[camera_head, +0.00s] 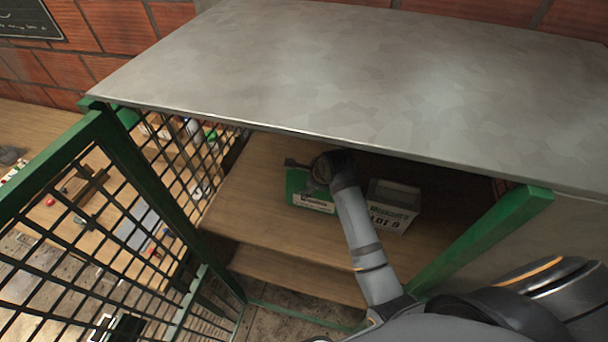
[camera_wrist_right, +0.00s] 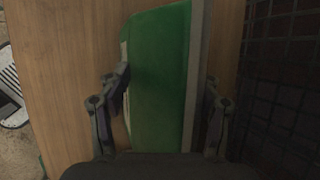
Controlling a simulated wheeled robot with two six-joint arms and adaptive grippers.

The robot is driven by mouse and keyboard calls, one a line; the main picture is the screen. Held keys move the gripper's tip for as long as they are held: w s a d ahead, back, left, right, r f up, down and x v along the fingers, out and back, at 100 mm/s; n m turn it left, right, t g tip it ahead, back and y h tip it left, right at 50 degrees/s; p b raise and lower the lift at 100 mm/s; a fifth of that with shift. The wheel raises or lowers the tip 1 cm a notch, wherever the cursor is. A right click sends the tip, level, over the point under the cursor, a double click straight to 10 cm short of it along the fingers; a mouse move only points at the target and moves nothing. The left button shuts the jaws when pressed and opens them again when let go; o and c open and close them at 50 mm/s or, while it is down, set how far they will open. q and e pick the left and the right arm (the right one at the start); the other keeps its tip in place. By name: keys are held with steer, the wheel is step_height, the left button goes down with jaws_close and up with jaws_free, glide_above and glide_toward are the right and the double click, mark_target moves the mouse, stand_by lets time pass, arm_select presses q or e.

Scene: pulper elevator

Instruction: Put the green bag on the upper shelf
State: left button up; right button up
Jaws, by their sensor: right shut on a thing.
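The green bag (camera_head: 308,196) with a white label is on or just above the wooden upper shelf (camera_head: 247,205), under the metal top. My right gripper (camera_head: 306,170) reaches in from the right and is at the bag. In the right wrist view the green bag (camera_wrist_right: 160,75) stands between the two fingers of the right gripper (camera_wrist_right: 165,95), one on each side. It is shut on the bag. Whether the bag's underside touches the shelf cannot be told. My left gripper does not show.
A grey-white box (camera_head: 394,205) with green lettering stands on the shelf right of the bag. The metal top (camera_head: 330,75) hangs close above. A green post (camera_head: 480,240) stands at the right and a green mesh door (camera_head: 110,190) at the left. The shelf's left part is bare.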

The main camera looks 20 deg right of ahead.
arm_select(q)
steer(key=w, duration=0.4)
arm_select(e)
steer(key=shift+f, duration=0.15)
steer(key=o, duration=1.5)
steer(key=shift+s+a, duration=0.1)
steer(key=shift+s, duration=0.25)
steer(key=o, duration=0.3)
steer(key=shift+s+r, duration=0.1)
steer(key=shift+r, duration=0.1)
steer(key=shift+o, duration=0.2)
steer(key=shift+f, duration=0.1)
steer(key=b+v, duration=0.1)
steer(key=v, duration=0.2)
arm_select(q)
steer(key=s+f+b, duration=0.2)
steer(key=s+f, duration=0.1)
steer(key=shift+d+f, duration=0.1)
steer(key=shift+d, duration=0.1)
arm_select(e)
steer(key=a+v, duration=0.1)
steer(key=v, duration=0.8)
steer(key=shift+d, duration=0.45)
